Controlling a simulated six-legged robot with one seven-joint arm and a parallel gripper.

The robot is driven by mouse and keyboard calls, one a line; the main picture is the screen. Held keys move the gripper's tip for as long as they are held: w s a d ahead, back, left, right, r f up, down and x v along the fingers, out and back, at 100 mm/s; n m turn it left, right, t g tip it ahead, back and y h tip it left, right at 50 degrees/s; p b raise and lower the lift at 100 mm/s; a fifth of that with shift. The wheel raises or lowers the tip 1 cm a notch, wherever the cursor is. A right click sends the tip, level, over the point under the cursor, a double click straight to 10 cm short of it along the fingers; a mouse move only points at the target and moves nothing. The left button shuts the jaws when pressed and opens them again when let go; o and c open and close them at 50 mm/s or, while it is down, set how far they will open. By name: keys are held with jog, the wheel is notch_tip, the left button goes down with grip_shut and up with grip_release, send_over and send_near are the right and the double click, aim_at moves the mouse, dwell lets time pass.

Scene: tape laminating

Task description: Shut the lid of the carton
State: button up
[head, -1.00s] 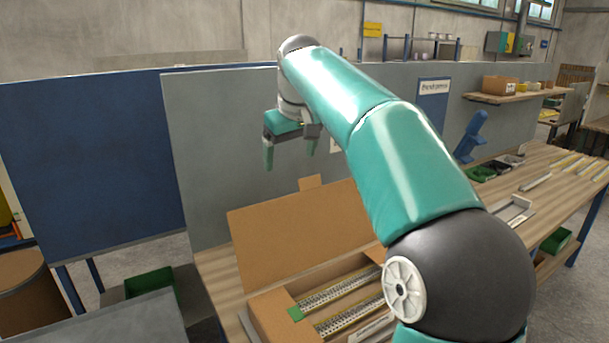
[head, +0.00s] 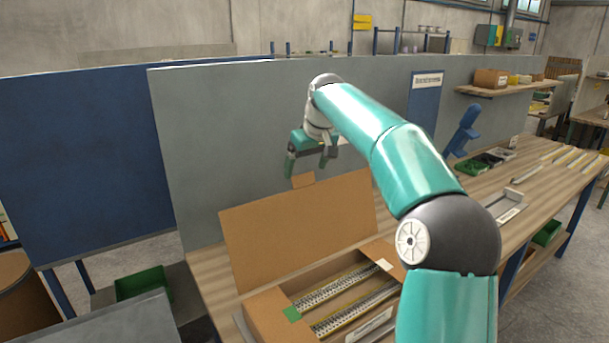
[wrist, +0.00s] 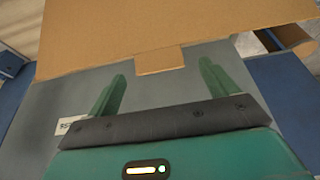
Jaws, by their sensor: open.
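The brown carton (head: 262,318) stands on the wooden bench with its lid (head: 300,232) raised upright along its back side. A small tab (head: 303,181) sticks up from the lid's top edge. Perforated strips (head: 335,288) lie inside the carton. My gripper (head: 308,169) is open and empty, fingers pointing down, close to the tab at the lid's top edge. In the wrist view the lid (wrist: 180,35) spans the top, with its tab (wrist: 160,60) between the fingers of my gripper (wrist: 162,85) in the picture. Whether they touch is unclear.
A grey partition panel (head: 230,130) stands behind the carton. Green bins (head: 472,166), a blue stand (head: 463,130) and a metal bracket (head: 511,205) are on the bench (head: 540,190) to the right. Another green bin (head: 145,283) is at lower left.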

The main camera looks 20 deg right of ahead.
aim_at(304, 178)
jog(key=shift+x, duration=1.95)
jog(key=shift+d, duration=0.1)
jog(key=shift+c, duration=0.3)
jog(key=c, duration=1.3)
jog(key=shift+r, duration=0.1)
jog(key=shift+c, duration=0.2)
jog(key=shift+s, duration=0.15)
